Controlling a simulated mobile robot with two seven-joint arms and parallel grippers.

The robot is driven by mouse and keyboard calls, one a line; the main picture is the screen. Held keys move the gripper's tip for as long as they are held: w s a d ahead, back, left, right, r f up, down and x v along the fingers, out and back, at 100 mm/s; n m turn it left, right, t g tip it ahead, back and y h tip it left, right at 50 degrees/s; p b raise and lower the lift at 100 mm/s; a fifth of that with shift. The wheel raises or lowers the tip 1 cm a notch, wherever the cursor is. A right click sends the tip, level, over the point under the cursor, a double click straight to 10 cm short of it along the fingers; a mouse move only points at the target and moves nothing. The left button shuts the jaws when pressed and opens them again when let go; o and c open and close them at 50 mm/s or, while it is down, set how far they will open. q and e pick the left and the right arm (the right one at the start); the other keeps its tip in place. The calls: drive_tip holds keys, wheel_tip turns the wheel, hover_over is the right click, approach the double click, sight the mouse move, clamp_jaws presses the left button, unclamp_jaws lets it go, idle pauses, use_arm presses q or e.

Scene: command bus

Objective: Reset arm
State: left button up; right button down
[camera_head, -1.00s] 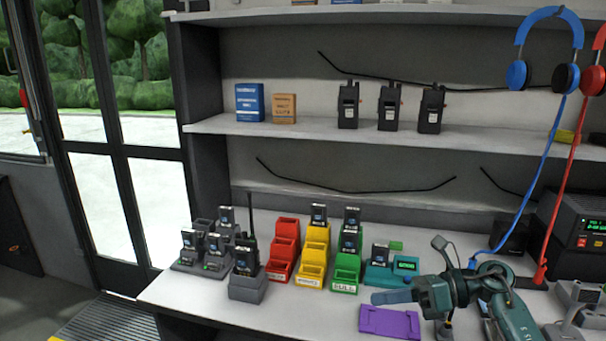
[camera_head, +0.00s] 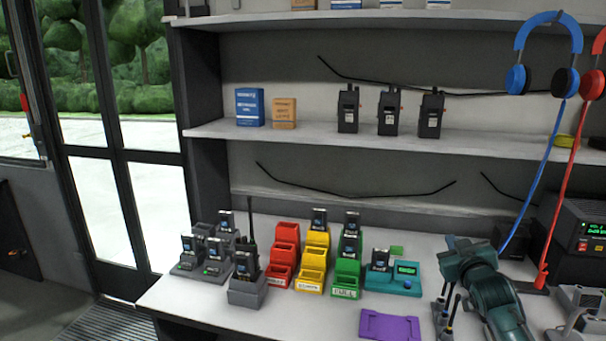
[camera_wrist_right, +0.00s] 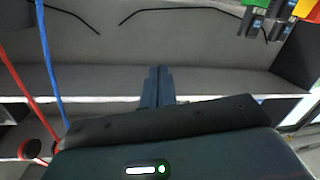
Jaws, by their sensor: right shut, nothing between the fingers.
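My right gripper (camera_head: 453,243) is at the right of the table in the head view, with its teal arm coming up from the bottom edge. It points toward the back shelf. In the right wrist view its two blue fingers (camera_wrist_right: 157,85) lie together, shut and empty, with the shelf wall beyond them. My left gripper is not in view.
A teal tester (camera_head: 405,270) and a purple tray (camera_head: 390,325) lie left of my right arm. Red, yellow and green bins (camera_head: 347,285) stand further left. Blue (camera_head: 538,170) and red (camera_head: 560,200) headphone cords hang close on the right. A radio dock (camera_head: 605,235) stands behind them.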

drive_tip(key=s+a+f+g+y, duration=0.1)
drive_tip(key=s+a+f+g, duration=0.1)
drive_tip(key=s+a+f, duration=0.45)
drive_tip(key=s+a+f+n+g+y, duration=0.15)
drive_tip(key=s+a+f, duration=0.25)
drive_tip(key=s+f, duration=0.55)
drive_tip(key=s+a+f+g+y, duration=0.1)
drive_tip(key=s+a+f+y, duration=0.1)
drive_tip(key=s+a+f, duration=0.45)
drive_tip(key=s+a+f+g, duration=0.1)
drive_tip(key=s, duration=0.7)
drive_tip(key=s+a+f+m+g, duration=0.1)
drive_tip(key=s+a, duration=0.1)
drive_tip(key=s, duration=0.6)
drive_tip(key=shift+s+a+y, duration=0.15)
drive_tip(key=shift+a+y, duration=0.15)
drive_tip(key=shift+y, duration=0.05)
